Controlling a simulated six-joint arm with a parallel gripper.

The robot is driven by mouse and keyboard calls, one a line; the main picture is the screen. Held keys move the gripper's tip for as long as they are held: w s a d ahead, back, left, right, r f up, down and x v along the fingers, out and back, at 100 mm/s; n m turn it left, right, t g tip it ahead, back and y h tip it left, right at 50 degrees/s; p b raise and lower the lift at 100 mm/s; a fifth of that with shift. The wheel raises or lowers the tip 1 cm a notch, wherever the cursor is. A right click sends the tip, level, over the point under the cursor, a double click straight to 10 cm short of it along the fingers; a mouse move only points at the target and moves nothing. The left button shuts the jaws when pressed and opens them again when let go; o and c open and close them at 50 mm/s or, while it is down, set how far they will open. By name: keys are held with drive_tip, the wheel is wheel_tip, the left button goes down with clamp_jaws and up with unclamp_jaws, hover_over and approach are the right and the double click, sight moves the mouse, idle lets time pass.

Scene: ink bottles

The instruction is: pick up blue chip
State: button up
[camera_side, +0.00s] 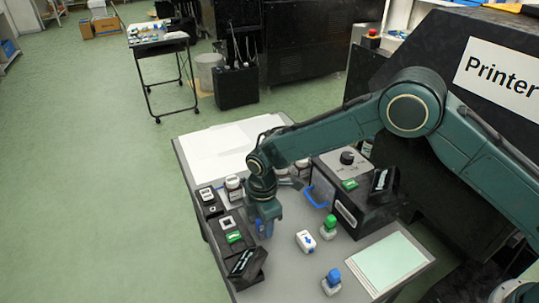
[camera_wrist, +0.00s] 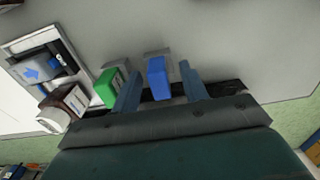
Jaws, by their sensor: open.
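The blue chip (camera_wrist: 158,78) shows in the wrist view as a small blue block with a pale grey part behind it. It lies between the two blue-grey fingers of my gripper (camera_wrist: 161,90), with a visible gap on each side. My gripper is open. In the side view my gripper (camera_side: 264,226) points down over the left part of the table, beside the black holders. Blue shows at its tip there, but I cannot tell chip from fingers. A green chip (camera_wrist: 110,87) sits just left of the left finger in the wrist view.
A black holder with a green chip (camera_side: 234,237) stands left of my gripper. A white block with a blue arrow (camera_side: 306,241), a green-topped piece (camera_side: 328,228) and a blue-topped piece (camera_side: 331,282) stand to the right. The black printer box (camera_side: 347,213) stands beyond them.

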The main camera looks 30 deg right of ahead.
idle(0.3)
clamp_jaws()
drive_tip(key=shift+r, duration=0.1)
wheel_tip(320, 180, up, 20)
idle(0.9)
drive_tip(key=shift+r, duration=0.15)
idle(0.6)
drive_tip(key=shift+r, duration=1.3)
